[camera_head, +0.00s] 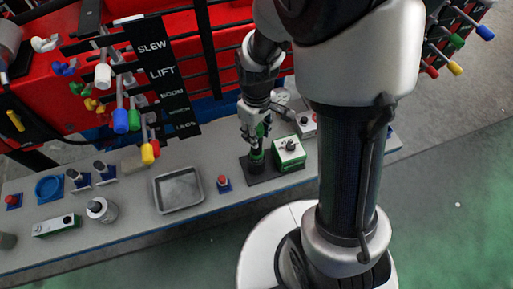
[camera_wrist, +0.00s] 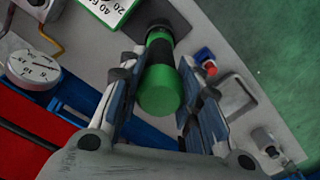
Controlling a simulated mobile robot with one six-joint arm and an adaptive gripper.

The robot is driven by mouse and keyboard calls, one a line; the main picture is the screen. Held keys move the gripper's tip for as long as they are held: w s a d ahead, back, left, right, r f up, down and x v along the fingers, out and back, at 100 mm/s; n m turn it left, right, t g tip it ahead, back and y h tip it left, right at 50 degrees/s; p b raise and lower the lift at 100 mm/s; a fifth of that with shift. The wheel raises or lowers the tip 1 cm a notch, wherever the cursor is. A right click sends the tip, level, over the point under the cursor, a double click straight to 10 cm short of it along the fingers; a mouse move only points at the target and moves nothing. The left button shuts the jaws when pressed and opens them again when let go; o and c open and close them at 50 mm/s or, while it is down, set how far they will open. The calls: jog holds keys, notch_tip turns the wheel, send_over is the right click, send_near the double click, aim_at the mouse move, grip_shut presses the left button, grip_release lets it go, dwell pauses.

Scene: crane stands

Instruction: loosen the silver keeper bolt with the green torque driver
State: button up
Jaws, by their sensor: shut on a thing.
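My gripper (camera_head: 256,140) is shut on the green torque driver (camera_head: 257,158), whose green and black body stands upright over a dark plate on the bench. In the wrist view the driver's green end (camera_wrist: 160,90) sits between the two fingers of my gripper (camera_wrist: 160,88), with its black part running toward the dark plate. I cannot tell whether the driver touches the plate. Two small silver posts on blue bases (camera_head: 102,170) stand at the left of the bench; I cannot tell if either is the silver keeper bolt.
A green and white dial box (camera_head: 289,153) stands close right of the driver. A red button (camera_head: 223,182) and a grey tray (camera_head: 178,191) lie to its left. Levers with coloured knobs (camera_head: 121,121) and the red crane frame (camera_head: 200,30) stand behind. The bench front is clear.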

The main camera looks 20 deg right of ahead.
grip_shut()
jog(key=shift+r, duration=0.1)
jog(key=shift+r+p, duration=4.65)
jog(key=shift+r, duration=0.95)
